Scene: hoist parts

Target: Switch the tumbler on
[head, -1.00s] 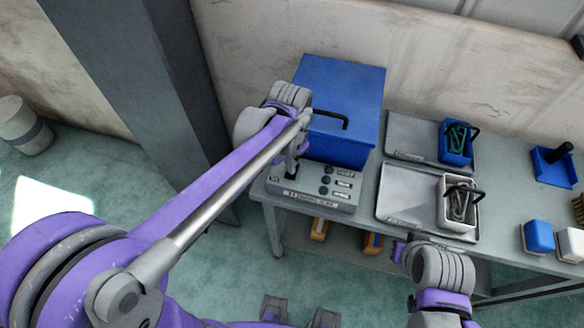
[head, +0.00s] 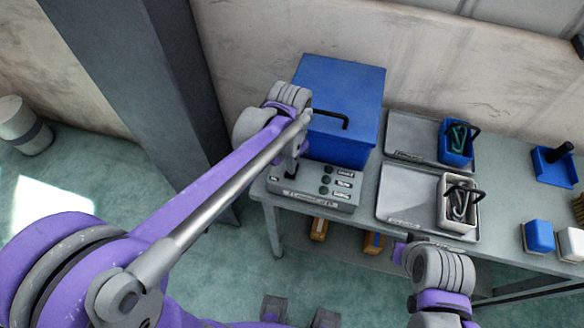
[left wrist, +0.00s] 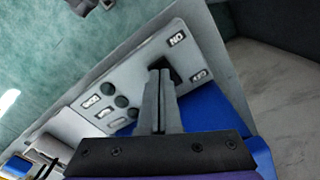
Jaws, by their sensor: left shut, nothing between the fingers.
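The tumbler's grey control panel (head: 325,191) sits at the table's left front corner, in front of a blue box (head: 340,95) with a black handle. In the left wrist view the panel (left wrist: 135,62) carries an ON label (left wrist: 177,39), an OFF label (left wrist: 199,76), and a dark switch (left wrist: 170,73) between them. My left gripper (head: 291,176) is shut and empty, pointing down at the panel's left end. In the left wrist view its fingertips (left wrist: 160,72) are right at the switch and partly hide it. I cannot tell whether they touch or which way the switch lies.
Round dark buttons (left wrist: 121,101) and small label plates sit further along the panel. Grey trays (head: 405,195) stand right of the box, with a white bin (head: 443,212) and a blue bin (head: 455,153). My right arm is at the lower right, its fingers hidden. A pillar (head: 150,80) stands left.

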